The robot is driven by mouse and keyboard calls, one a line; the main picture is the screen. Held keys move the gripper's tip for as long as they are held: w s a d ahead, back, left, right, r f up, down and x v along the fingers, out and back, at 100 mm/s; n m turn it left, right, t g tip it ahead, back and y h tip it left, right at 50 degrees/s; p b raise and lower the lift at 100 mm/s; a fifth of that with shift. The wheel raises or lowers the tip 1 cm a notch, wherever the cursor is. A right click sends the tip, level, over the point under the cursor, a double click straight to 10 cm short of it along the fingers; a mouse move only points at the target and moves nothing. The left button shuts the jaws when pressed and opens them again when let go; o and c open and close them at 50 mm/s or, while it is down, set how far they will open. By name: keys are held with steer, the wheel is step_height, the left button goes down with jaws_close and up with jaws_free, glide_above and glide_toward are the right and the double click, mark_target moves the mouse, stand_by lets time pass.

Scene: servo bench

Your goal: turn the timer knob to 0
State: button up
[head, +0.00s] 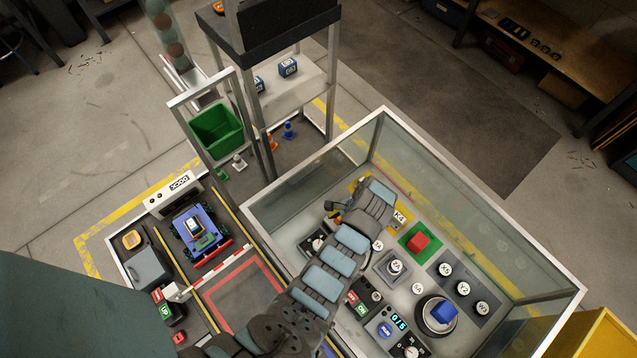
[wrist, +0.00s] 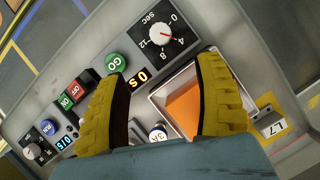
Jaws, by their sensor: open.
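The timer knob (wrist: 165,35) is on a black square dial marked sec, with 0, 4, 8 and 12 around it, at the top of the wrist view. Its red pointer appears to aim near the 4. In the head view, a black dial (head: 315,243), probably the same one, shows just left of my wrist. My gripper (wrist: 163,67) is open, its two yellow fingers wide apart and empty. The dial lies beyond the fingertips, and neither finger touches the knob. In the head view my gripper (head: 348,203) is mostly hidden by my arm.
A green GO button (wrist: 115,62) and a small display (wrist: 137,83) sit beside the dial. Clear walls (head: 480,210) enclose the panel.

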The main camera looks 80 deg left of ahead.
mark_target(319, 244)
steer(key=b+x, duration=0.4)
steer(key=x, duration=1.2)
steer(key=shift+f+b, duration=0.25)
steer(key=shift+b, duration=0.1)
steer(key=c, duration=1.2)
